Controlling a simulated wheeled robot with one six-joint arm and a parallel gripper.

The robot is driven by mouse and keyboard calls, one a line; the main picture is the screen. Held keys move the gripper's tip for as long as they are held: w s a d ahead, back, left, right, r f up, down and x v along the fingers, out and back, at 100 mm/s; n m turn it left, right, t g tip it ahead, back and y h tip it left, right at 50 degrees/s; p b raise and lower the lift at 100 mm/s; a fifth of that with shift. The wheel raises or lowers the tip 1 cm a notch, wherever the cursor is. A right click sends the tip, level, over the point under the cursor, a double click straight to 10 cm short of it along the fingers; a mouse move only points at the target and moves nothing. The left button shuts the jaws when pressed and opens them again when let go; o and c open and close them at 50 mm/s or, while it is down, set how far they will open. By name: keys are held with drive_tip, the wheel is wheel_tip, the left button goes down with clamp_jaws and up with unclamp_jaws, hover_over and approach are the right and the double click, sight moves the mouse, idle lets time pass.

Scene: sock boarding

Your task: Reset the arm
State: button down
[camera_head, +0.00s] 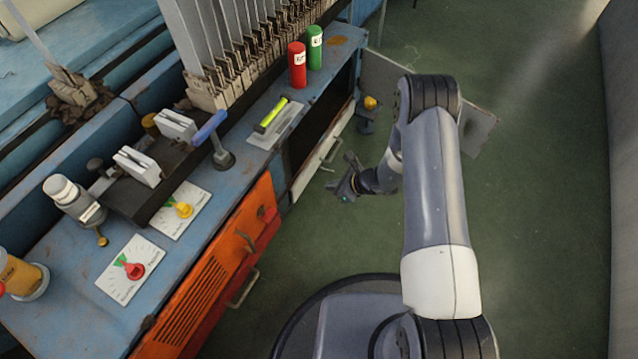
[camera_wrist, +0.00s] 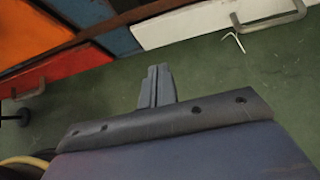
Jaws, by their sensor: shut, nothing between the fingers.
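My gripper (camera_head: 345,184) hangs over the green floor, to the right of the blue workbench and apart from it, in the head view. In the wrist view, its fingers (camera_wrist: 157,86) are together with nothing between them. My arm reaches from the lower right up to an elbow and folds back down to the gripper.
The blue workbench (camera_head: 225,184) carries a red cylinder (camera_head: 297,65), a green cylinder (camera_head: 315,47), a blue-handled lever (camera_head: 209,128) and two dial plates. An orange cabinet door (camera_head: 225,265) and an open white drawer front (camera_head: 322,155) face the floor. Green floor (camera_head: 540,150) is free at right.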

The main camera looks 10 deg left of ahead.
drive_tip(key=v, duration=0.2)
drive_tip(key=shift+s+d+r, duration=0.1)
drive_tip(key=shift+d+r, duration=0.05)
drive_tip(key=shift+d, duration=0.05)
drive_tip(key=b, duration=0.2)
approach(300, 183)
drive_tip(key=shift+x, duration=3.15)
drive_tip(key=shift+s+a+r, duration=0.1)
drive_tip(key=shift+r, duration=0.05)
